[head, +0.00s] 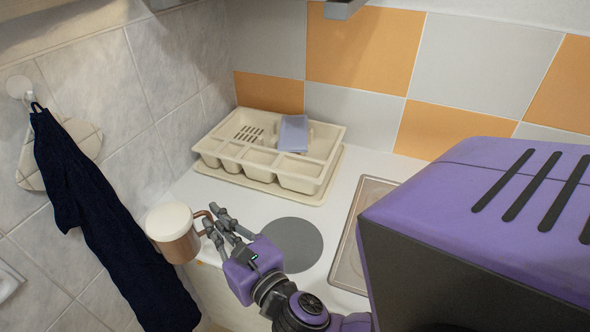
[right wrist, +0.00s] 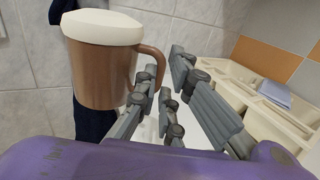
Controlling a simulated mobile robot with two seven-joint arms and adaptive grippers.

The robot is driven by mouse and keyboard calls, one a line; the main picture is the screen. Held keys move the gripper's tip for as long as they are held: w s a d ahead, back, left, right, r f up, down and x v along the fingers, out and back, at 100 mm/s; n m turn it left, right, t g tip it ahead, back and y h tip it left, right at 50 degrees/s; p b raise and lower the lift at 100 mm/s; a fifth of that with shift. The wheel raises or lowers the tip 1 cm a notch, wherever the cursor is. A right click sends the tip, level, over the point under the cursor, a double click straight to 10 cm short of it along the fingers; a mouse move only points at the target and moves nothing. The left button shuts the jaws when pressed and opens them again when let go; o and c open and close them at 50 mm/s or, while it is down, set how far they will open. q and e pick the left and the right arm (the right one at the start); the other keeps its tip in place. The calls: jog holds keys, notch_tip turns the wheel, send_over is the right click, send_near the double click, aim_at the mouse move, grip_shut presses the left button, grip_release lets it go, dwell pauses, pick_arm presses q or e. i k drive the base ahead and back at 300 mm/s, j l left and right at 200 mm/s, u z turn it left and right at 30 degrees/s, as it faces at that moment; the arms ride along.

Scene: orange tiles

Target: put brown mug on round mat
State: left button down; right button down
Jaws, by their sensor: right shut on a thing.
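The brown mug (head: 174,236) has a pale cream top and a brown handle on its right side. In the head view it is at the counter's left front edge, upright and apparently held up. My right gripper (head: 217,224) is shut on the mug's handle, and the mug also shows upright in the right wrist view (right wrist: 100,70). The gripper's fingers (right wrist: 160,88) are around the handle there. The round mat (head: 292,244) is a flat grey disc on the white counter, right of the mug; its lower left part is hidden by my gripper. My left gripper is not in view.
A cream cutlery tray (head: 262,178) with a folded bluish cloth (head: 293,134) stands at the back. A metal sink edge (head: 358,200) lies right of the mat. A dark towel (head: 110,225) hangs on the left wall. Nothing stands on the mat.

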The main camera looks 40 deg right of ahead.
aim_at(297, 243)
jog(key=k+j+u, duration=0.15)
jog(key=k, duration=0.85)
